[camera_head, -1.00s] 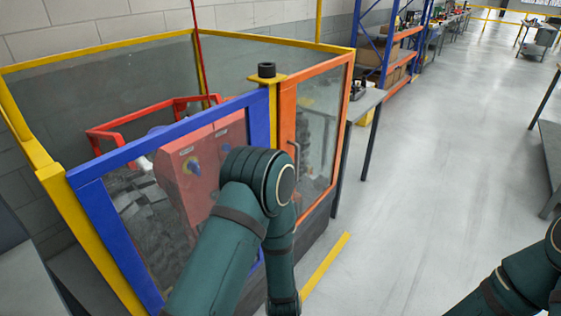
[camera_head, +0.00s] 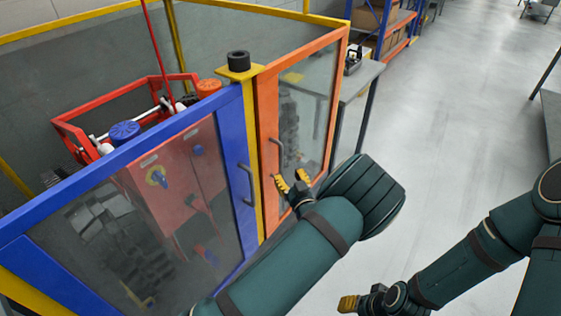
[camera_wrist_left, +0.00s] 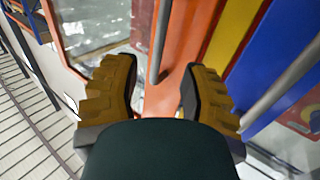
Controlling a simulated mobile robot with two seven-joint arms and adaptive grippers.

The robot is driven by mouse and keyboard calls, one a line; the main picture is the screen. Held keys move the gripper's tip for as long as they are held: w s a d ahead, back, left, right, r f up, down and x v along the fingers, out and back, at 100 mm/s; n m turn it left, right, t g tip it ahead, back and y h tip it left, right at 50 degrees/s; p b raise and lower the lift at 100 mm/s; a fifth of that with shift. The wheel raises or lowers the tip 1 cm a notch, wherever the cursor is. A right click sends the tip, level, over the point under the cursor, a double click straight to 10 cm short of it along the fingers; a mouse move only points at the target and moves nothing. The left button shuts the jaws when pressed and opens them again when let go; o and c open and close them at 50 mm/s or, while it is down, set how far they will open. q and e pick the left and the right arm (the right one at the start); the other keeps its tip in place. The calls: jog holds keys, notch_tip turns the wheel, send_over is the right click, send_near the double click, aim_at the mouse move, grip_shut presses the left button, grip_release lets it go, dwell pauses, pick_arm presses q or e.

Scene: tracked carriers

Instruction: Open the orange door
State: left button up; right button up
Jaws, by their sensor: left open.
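The orange door (camera_head: 266,110) is a glazed panel in an orange frame, standing shut beside the yellow post. Its grey vertical handle (camera_head: 277,155) is near the post. My left gripper (camera_head: 292,183) is open just below and in front of that handle. In the left wrist view the orange frame (camera_wrist_left: 178,75) lies behind the yellow fingers (camera_wrist_left: 152,92), and the handle (camera_wrist_left: 160,40) runs down toward the gap between them. The fingers hold nothing. My right gripper (camera_head: 348,303) is at the bottom of the head view, away from the door; its jaw opening is unclear.
A blue door (camera_head: 232,150) with its own grey handle (camera_head: 246,185) stands left of the yellow post (camera_head: 252,150). A grey table (camera_head: 360,78) and a blue rack (camera_head: 395,25) are beyond the orange door. Open grey floor (camera_head: 450,110) lies to the right.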

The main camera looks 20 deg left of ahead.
aim_at(281, 162)
pick_arm(q)
jog(key=x, duration=0.8)
grip_shut()
